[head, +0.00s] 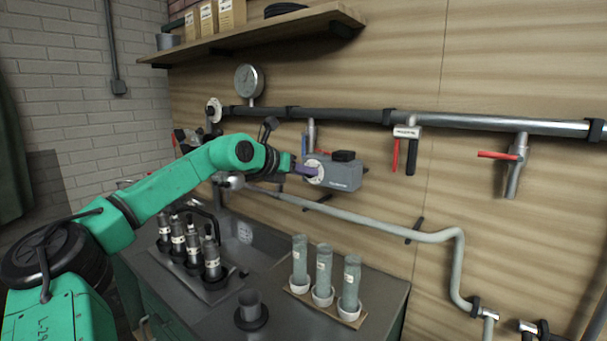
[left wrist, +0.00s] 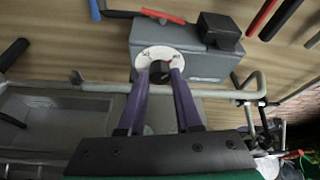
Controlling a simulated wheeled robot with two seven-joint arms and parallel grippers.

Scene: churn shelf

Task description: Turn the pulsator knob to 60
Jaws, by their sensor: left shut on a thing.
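The pulsator is a grey box (head: 340,174) mounted on the wooden wall below the steel pipe. Its round white dial (left wrist: 158,56) faces me in the left wrist view, with a dark knob (left wrist: 160,72) at the middle. A small red mark shows on the dial; its numbers are too small to read. My left gripper (head: 308,170) is at the dial. In the left wrist view its two purple fingers (left wrist: 160,76) lie on either side of the knob, shut on it. The fingers partly hide the knob in the head view. My right gripper is not in view.
A steel pipe (head: 350,115) with a gauge (head: 249,80) and red-handled valves (head: 502,155) runs along the wall above. A grey pipe (head: 370,222) bends below. Dark bottles (head: 194,245) and glass tubes (head: 324,268) stand on the counter (head: 376,295). A shelf (head: 250,33) is overhead.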

